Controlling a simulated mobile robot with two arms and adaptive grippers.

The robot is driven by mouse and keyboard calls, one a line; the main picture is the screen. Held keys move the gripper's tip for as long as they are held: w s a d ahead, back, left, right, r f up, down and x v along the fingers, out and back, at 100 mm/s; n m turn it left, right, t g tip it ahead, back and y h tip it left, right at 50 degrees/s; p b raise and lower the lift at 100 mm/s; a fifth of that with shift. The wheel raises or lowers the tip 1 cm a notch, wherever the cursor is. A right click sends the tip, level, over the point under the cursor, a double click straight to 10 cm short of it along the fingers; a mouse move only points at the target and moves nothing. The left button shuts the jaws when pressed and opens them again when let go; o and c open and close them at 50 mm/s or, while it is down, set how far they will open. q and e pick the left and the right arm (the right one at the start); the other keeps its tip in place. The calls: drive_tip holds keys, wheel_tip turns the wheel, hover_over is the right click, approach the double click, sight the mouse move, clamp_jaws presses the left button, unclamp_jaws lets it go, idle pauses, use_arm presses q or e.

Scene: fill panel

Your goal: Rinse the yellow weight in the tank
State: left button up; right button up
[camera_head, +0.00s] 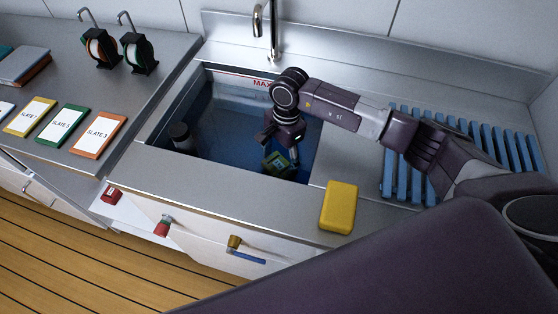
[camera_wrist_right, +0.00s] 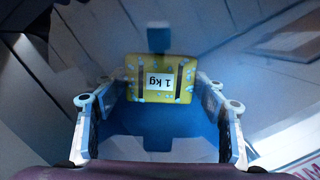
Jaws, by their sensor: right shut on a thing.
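The yellow weight (camera_head: 277,165) is low in the tank (camera_head: 225,172) near its front right corner, tinted green by the blue water. In the right wrist view the weight (camera_wrist_right: 160,66) shows its "1 kg" label, two dark bands and pale spots on its face. My right gripper (camera_head: 283,149) reaches down into the tank and is shut on the weight. In the right wrist view its fingers (camera_wrist_right: 158,103) stand on either side of it. The fingertip contact is partly hidden in the head view. My left gripper is not in view.
A yellow block (camera_head: 338,206) lies on the counter right of the tank, beside a blue slatted rack (camera_head: 400,165). A dark cylinder (camera_head: 181,137) is in the tank's left side. A tap (camera_head: 270,30) stands behind. Slates (camera_head: 62,126) and two reels (camera_head: 138,52) are left.

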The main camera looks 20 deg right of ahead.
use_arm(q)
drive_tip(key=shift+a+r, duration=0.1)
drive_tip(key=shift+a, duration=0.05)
use_arm(e)
drive_tip(key=shift+w+r, duration=0.1)
drive_tip(key=shift+r, duration=0.1)
wheel_tip(320, 180, up, 4)
drive_tip(key=shift+f+p, duration=0.1)
drive_tip(key=shift+p, duration=1.15)
use_arm(q)
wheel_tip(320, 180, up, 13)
drive_tip(key=p, duration=1.1)
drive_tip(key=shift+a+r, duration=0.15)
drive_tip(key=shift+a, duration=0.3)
use_arm(e)
wheel_tip(320, 180, up, 22)
drive_tip(key=s+r+n, duration=0.4)
drive_tip(key=s+n, duration=0.2)
drive_tip(key=n, duration=0.1)
drive_tip(key=s+d+r+n+h, duration=0.1)
drive_tip(key=s+r+n, duration=0.2)
drive_tip(key=s+n, duration=0.4)
drive_tip(key=shift+s+d+r+g, duration=0.25)
drive_tip(key=shift+s+r+g, duration=0.05)
drive_tip(key=shift+r+g, duration=0.1)
